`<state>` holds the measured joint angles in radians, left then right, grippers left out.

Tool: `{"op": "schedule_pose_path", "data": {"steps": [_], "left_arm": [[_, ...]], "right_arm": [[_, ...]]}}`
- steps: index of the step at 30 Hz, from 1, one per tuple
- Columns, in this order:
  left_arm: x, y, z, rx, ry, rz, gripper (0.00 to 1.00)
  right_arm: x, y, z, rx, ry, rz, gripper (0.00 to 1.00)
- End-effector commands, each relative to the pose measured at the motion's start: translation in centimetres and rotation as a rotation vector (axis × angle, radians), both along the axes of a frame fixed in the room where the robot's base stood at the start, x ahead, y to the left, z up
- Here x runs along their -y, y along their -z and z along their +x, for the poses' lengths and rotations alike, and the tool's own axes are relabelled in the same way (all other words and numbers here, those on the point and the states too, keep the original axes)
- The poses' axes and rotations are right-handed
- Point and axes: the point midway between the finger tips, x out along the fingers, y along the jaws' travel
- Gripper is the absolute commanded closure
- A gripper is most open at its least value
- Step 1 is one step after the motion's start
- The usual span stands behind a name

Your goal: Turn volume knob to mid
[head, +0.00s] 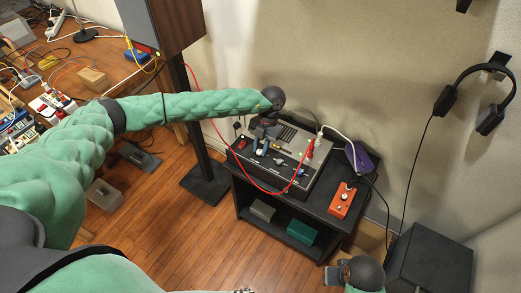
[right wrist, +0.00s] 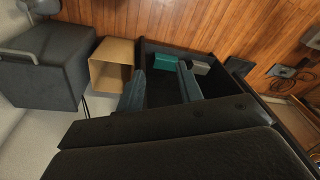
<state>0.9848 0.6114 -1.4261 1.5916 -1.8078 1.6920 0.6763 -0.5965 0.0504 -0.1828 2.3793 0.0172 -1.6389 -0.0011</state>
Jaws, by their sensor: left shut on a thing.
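The amplifier (head: 300,181), a dark box with a row of knobs and a red switch on its sloped front panel, stands on a black stand. My left gripper (head: 262,148) reaches down onto the panel's left half and is shut on a small knob there. The gripper mostly hides that knob, so its pointer and label cannot be read. My right gripper (head: 330,276) is low at the bottom of the head view, away from the amplifier. In the right wrist view its two fingers (right wrist: 161,88) are apart with nothing between them.
Headphones (head: 480,92) hang on the wall. A speaker (head: 176,25) stands behind my left arm. An open cardboard box (right wrist: 111,65) is near my right gripper.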

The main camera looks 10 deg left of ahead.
Motion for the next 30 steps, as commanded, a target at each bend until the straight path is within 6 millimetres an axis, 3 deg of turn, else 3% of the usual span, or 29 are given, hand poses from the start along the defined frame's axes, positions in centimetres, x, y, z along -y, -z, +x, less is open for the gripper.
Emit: {"op": "schedule_pose_path", "data": {"steps": [7,30], "left_arm": [[0.1,0.2,0.0,0.001,0.064,0.001,1.00],[0.2,0.0,-0.1,0.001,0.263,0.000,1.00]], "right_arm": [[0.2,-3.1,-1.0,0.005,0.000,0.006,0.64],[-3.2,1.4,0.7,0.100,-0.034,0.082,0.64]]}}
